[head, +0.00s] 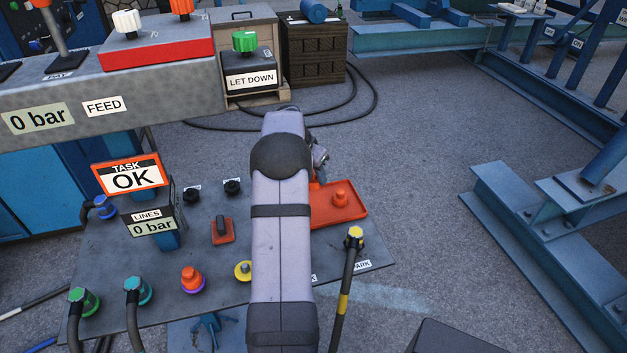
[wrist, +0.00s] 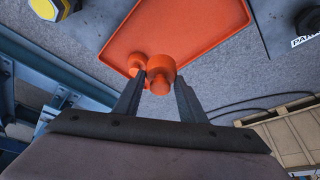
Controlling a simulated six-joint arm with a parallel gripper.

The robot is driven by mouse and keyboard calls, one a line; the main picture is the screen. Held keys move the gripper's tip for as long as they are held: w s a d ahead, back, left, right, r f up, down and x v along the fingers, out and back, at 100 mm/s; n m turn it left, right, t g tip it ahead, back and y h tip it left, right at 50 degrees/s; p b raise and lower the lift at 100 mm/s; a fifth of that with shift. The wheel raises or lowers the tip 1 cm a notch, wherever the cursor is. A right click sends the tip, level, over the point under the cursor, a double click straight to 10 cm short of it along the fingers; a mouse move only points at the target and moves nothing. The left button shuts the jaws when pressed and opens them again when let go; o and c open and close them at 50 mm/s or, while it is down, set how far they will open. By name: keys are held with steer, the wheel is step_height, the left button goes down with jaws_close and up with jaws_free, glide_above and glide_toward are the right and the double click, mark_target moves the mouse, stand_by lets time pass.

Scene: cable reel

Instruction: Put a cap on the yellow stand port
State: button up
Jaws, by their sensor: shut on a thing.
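The yellow stand port (head: 243,271) is on the grey panel, just left of my arm, which may cover part of it. My gripper (wrist: 160,78) is shut on an orange cap (wrist: 160,70) in the wrist view, close over the orange tray (wrist: 205,20). I cannot tell whether the cap is clear of the tray. A second orange cap (wrist: 137,62) sits beside it at the tray's corner; one cap shows in the tray in the head view (head: 340,195). In the head view my arm mostly hides the gripper and the held cap.
A hose with a yellow end (head: 354,237) stands at the panel's right side, near my arm. An orange cap (head: 191,280) sits on a purple port. Teal and green hose ends (head: 138,290) are at the left. A sign (head: 130,175) reads "TASK OK".

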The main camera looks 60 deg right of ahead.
steer(key=shift+w+a, duration=0.3)
steer(key=shift+a, duration=0.1)
steer(key=w+a+m+g+p, duration=0.1)
steer(key=w+a+m+p, duration=0.15)
steer(key=a, duration=0.55)
steer(key=w+a+m+p, duration=0.1)
steer(key=w+a+p, duration=0.2)
steer(key=a, duration=0.5)
step_height(320, 180, up, 2)
steer(key=r+m+g+p, duration=0.1)
steer(key=m+p, duration=0.2)
steer(key=p, duration=0.1)
glide_above(244, 265)
steer(key=shift+a+f+y, duration=0.15)
steer(key=shift+f+y, duration=0.15)
steer(key=shift+y, duration=0.1)
steer(key=shift+f, duration=0.15)
steer(key=shift+f+b, duration=2.1)
steer(key=shift+f, duration=1.6)
steer(key=shift+f+b, duration=0.6)
steer(key=shift+b, duration=0.05)
steer(key=shift+b, duration=0.65)
steer(key=shift+f+b, duration=0.25)
steer(key=shift+b, duration=0.1)
